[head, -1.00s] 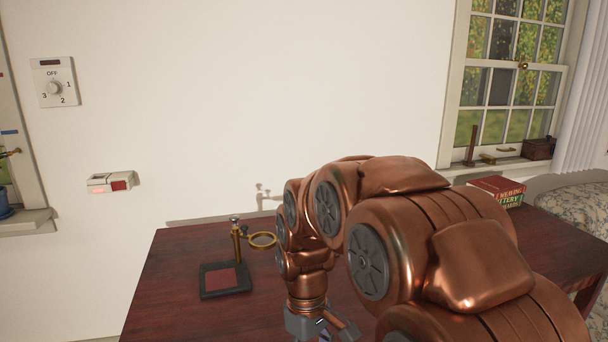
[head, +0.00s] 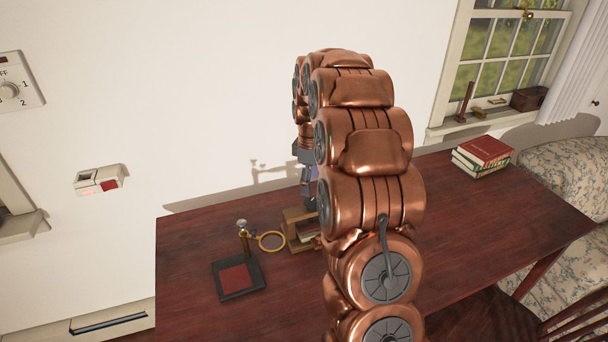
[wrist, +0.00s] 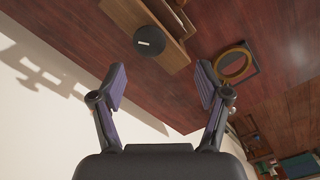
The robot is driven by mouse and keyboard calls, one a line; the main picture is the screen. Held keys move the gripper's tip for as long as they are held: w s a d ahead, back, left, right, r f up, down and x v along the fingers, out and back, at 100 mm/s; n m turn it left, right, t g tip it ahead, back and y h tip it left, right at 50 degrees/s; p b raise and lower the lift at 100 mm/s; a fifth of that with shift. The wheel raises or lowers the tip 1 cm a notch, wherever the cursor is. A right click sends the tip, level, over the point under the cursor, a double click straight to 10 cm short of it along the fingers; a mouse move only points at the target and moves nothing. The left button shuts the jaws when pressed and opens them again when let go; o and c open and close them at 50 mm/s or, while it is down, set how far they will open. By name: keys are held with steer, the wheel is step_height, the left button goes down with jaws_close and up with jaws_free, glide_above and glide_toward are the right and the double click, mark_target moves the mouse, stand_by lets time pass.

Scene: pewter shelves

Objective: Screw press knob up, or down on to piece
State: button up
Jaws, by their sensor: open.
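The wooden press (head: 289,238) stands on the dark red table, partly hidden behind my arm in the head view. In the wrist view its pale wood (wrist: 131,16) runs along the top, with the round black knob (wrist: 149,42) seen nearly end-on, a light mark on its face. My gripper (wrist: 162,80) is open and empty, its two purple-padded fingers apart. The knob appears beyond the fingertips, slightly left of the gap's middle, and nothing touches it. In the head view my gripper (head: 309,188) hangs above the press, mostly hidden by my arm. The piece cannot be made out clearly.
A brass ring (head: 272,233) on a stand with a black base and red pad (head: 237,278) is left of the press. Books (head: 482,153) lie at the table's (head: 460,220) back right. A white wall rises behind. The table's right half is mostly clear.

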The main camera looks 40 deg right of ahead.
mark_target(311, 200)
steer(key=shift+w+d+r, duration=0.25)
steer(key=shift+w+d, duration=0.25)
steer(key=shift+d, duration=0.05)
steer(key=shift+f+p, duration=1.45)
steer(key=shift+f, duration=2.4)
steer(key=shift+c, duration=0.3)
steer(key=c, duration=1.1)
steer(key=shift+b, duration=0.4)
